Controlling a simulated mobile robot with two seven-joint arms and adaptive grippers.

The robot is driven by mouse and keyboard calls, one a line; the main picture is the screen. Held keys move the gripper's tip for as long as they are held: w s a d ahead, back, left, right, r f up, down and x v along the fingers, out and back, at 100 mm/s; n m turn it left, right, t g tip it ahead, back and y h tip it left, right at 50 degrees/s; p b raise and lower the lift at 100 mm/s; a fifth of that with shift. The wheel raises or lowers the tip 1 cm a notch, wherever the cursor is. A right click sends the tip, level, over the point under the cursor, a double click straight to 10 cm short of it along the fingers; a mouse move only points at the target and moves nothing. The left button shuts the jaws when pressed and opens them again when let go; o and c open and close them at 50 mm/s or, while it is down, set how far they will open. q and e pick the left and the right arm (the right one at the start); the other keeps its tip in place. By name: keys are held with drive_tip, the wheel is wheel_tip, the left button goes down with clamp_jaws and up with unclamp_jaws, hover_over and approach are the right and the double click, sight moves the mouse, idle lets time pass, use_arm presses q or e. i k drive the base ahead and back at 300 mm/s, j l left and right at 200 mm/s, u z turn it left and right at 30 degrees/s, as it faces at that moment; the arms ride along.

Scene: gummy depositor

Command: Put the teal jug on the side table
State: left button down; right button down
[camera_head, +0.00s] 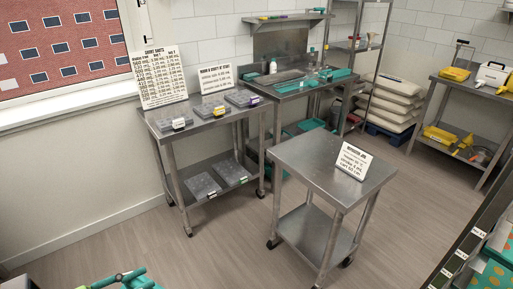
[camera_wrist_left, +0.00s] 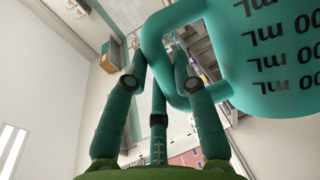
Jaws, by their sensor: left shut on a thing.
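The teal jug (camera_wrist_left: 270,60) fills the upper right of the left wrist view, with dark volume marks that appear upside down. My left gripper (camera_wrist_left: 160,65) is shut on the jug's looped handle, its teal fingers on both sides of it. A small steel table on castors (camera_head: 312,166), which looks like the side table, stands at centre right, apart from the gripper. My right gripper is not in view.
A white sign (camera_head: 352,161) stands at the small table's back right; the rest of its top is bare. A steel cart (camera_head: 190,132) with moulds and signs stands by the wall. A coloured rack (camera_head: 475,240) is at lower right. Floor (camera_head: 200,258) in front is clear.

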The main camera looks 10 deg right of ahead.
sight(305, 160)
drive_tip(key=i+z, duration=0.15)
drive_tip(key=z, duration=0.25)
drive_tip(key=i+j+z, duration=0.15)
drive_tip(key=z, duration=0.3)
drive_tip(key=i+j+z, duration=0.1)
drive_tip(key=z, duration=0.3)
drive_tip(key=i+j+z, duration=0.1)
drive_tip(key=j+z, duration=0.15)
drive_tip(key=z, duration=0.2)
drive_tip(key=i+j+z, duration=0.2)
drive_tip(key=j+z, duration=0.25)
drive_tip(key=j, duration=0.55)
drive_tip(key=j+z, duration=0.4)
drive_tip(key=j, duration=0.65)
drive_tip(key=i+j, duration=0.1)
drive_tip(key=j, duration=0.5)
